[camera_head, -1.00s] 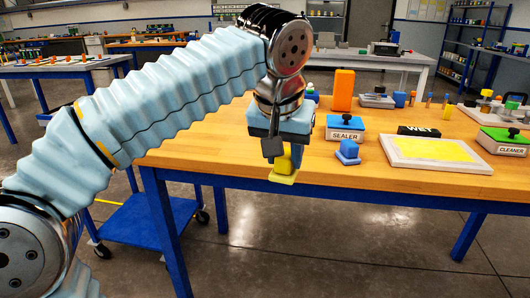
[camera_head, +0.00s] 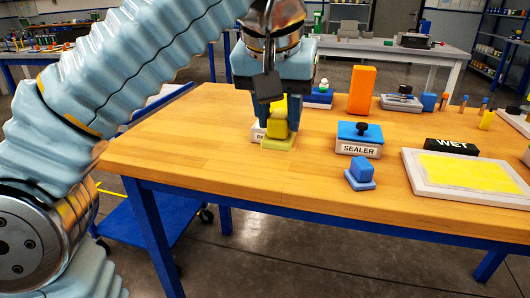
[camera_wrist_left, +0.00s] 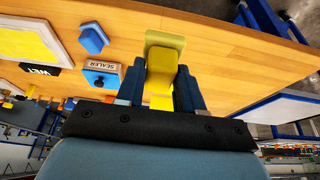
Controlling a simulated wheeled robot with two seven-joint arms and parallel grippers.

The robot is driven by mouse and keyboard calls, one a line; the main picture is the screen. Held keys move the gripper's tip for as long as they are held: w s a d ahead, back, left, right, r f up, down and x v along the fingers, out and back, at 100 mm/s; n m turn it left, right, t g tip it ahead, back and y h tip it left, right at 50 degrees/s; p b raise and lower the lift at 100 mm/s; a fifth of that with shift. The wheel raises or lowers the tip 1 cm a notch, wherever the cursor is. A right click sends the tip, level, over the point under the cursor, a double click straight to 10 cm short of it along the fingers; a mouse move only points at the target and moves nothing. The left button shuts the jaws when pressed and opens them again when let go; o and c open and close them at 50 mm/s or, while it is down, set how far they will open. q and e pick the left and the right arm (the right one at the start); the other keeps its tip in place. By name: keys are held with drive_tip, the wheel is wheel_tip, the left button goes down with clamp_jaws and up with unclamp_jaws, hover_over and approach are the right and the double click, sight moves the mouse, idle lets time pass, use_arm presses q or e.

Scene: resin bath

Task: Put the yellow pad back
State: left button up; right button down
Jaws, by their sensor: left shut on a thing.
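My left gripper (camera_head: 278,112) points down and is shut on the yellow pad (camera_head: 277,143), a block-shaped grip on a flat, paler base. It holds the pad at or just above the wooden table, near its left end; I cannot tell whether the base touches the top. In the left wrist view the pad (camera_wrist_left: 162,62) sits between the two dark blue fingers (camera_wrist_left: 160,88). Just behind it in the head view is a white-labelled holder (camera_head: 258,134), its label mostly hidden by pad and gripper. My right gripper is not in view.
A blue-topped SEALER holder (camera_head: 359,141) stands to the right, with a blue pad (camera_head: 360,174) in front. A white-framed yellow panel (camera_head: 410,180) with a black WET sign (camera_head: 451,146) lies farther right. An orange block (camera_head: 362,90) stands behind. The table's front left is clear.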

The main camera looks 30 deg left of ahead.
use_arm(q)
drive_tip(key=w+a+f, duration=0.3)
drive_tip(key=w+a+f+b, duration=0.1)
drive_tip(key=w+a+f, duration=0.1)
drive_tip(key=f, duration=0.2)
drive_tip(key=w+a+f+b, duration=0.1)
drive_tip(key=w+a+f, duration=0.2)
drive_tip(key=f, duration=0.1)
drive_tip(key=shift+w+a+f, duration=0.15)
drive_tip(key=shift+w+a, duration=0.15)
drive_tip(key=shift+a, duration=0.05)
drive_tip(key=shift+f, duration=0.5)
drive_tip(key=shift+f+b, duration=0.2)
drive_tip(key=shift+b, duration=0.15)
drive_tip(key=o, duration=1.1)
drive_tip(key=shift+r, duration=0.1)
